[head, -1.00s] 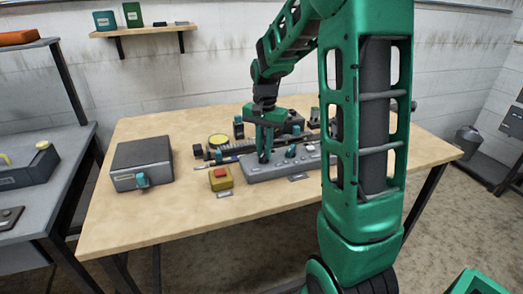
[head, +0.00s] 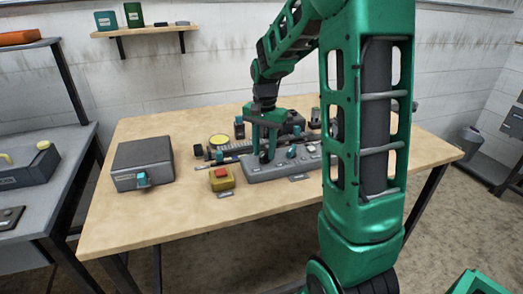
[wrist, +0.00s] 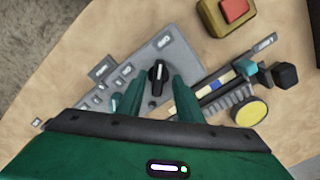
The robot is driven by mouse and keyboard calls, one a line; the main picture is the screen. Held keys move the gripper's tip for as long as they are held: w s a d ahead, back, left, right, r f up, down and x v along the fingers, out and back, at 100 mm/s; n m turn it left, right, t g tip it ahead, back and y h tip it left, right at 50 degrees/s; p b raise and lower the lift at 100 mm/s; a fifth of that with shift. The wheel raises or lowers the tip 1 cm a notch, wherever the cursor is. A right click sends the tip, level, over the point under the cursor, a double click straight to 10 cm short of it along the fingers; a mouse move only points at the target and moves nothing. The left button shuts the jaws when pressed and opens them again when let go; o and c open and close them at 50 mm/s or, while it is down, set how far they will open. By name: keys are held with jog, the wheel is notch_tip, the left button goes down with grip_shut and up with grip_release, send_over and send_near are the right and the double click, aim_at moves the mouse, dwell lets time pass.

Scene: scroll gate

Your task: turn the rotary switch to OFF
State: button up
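The black rotary switch (wrist: 157,76) stands on the grey control panel (wrist: 172,57), with a white pointer line on its top. In the wrist view the line points roughly toward the top of the picture. The panel's small labels are too blurred to read. My gripper (wrist: 155,88) is open, with one teal finger on each side of the switch. A narrow gap shows between switch and fingers; I cannot tell whether either touches lower down. In the head view my gripper (head: 265,147) points down over the left end of the panel (head: 264,174), with the dark switch (head: 264,157) between its fingers.
A yellow box with a red button (head: 222,179) sits left of the panel. Teal knobs (head: 292,151) stand farther right on it. A grey box (head: 142,163) is at the table's left. A yellow round item (head: 219,140) and tools lie behind. The front tabletop is clear.

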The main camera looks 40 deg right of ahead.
jog(key=shift+r, duration=0.1)
notch_tip(320, 180, up, 11)
jog(key=shift+f, duration=0.2)
dwell(0.6)
jog(key=s+a+f+n, duration=0.1)
jog(key=s+f+n, duration=0.2)
jog(key=s, duration=1.1)
jog(key=s+a+f+n, duration=0.2)
jog(key=s+f+n, duration=0.1)
jog(key=s, duration=1.2)
jog(key=shift+f, duration=0.85)
jog(key=shift+w, duration=0.1)
jog(key=shift+w+f, duration=0.25)
jog(key=shift+w, duration=0.35)
